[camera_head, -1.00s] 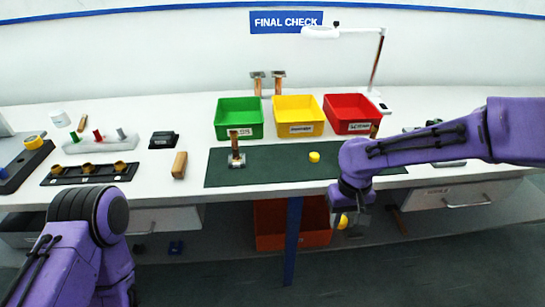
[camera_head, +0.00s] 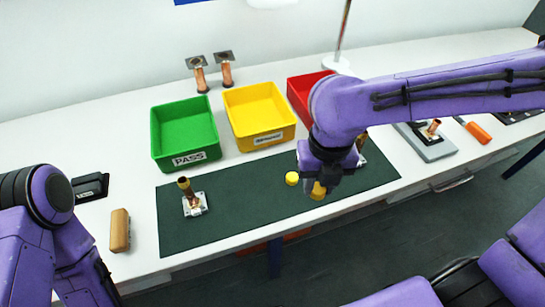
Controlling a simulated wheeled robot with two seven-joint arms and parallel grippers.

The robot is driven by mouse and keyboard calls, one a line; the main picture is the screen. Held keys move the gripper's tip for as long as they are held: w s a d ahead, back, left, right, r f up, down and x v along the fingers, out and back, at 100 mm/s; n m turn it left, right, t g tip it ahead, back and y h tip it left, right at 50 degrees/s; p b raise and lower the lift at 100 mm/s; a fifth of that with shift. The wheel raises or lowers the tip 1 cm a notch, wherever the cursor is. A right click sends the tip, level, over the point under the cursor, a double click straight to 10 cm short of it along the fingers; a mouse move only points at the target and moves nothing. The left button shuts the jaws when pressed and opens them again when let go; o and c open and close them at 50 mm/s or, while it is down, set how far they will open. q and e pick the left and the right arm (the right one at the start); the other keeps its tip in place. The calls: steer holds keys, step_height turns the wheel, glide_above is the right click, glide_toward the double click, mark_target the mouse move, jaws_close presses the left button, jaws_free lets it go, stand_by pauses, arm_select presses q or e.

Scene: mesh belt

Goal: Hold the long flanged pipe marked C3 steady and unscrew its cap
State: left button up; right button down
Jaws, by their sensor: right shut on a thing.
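My right gripper (camera_head: 322,180) is shut on a yellow cap (camera_head: 318,191), over the front part of the dark green mat (camera_head: 240,215). A second yellow cap (camera_head: 292,178) lies on the mat just left of it. A copper flanged pipe (camera_head: 187,190) stands upright on its flange at the mat's left, with no cap on it. Another copper pipe (camera_head: 361,141) stands partly hidden behind my right gripper. Two more flanged pipes, a left one (camera_head: 199,75) and a right one (camera_head: 226,70), stand flange up at the back. I cannot read a C3 mark. My left gripper is out of view; only its arm shows.
Green (camera_head: 185,158), yellow (camera_head: 262,138) and red (camera_head: 303,88) bins stand behind the mat. A wooden block (camera_head: 120,230) and a black case (camera_head: 90,187) lie left of it. A grey fixture (camera_head: 432,149) and an orange-handled tool (camera_head: 478,132) lie right. The mat's middle is clear.

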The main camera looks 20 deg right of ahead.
steer(key=shift+w+n, duration=0.25)
steer(key=shift+n, duration=0.25)
steer(key=w+d+f+b, duration=0.1)
steer(key=w+f, duration=0.1)
steer(key=w, duration=0.1)
steer(key=w+d+f, duration=0.2)
steer(key=w+f, duration=0.1)
steer(key=w, duration=0.1)
steer(key=w+d+f+b, duration=0.1)
steer(key=w+d+f, duration=0.1)
steer(key=w+f, duration=0.1)
steer(key=shift+w+d+f+b, duration=0.15)
steer(key=shift+w+b, duration=0.2)
steer(key=shift+w, duration=0.15)
steer(key=f, duration=0.4)
steer(key=shift+w+d, duration=0.2)
steer(key=shift+w, duration=0.05)
steer(key=shift+w+f, duration=0.1)
steer(key=shift+w, duration=0.05)
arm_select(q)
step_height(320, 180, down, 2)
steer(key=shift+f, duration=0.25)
arm_select(e)
steer(key=shift+f, duration=0.1)
steer(key=c, duration=0.8)
jaws_free()
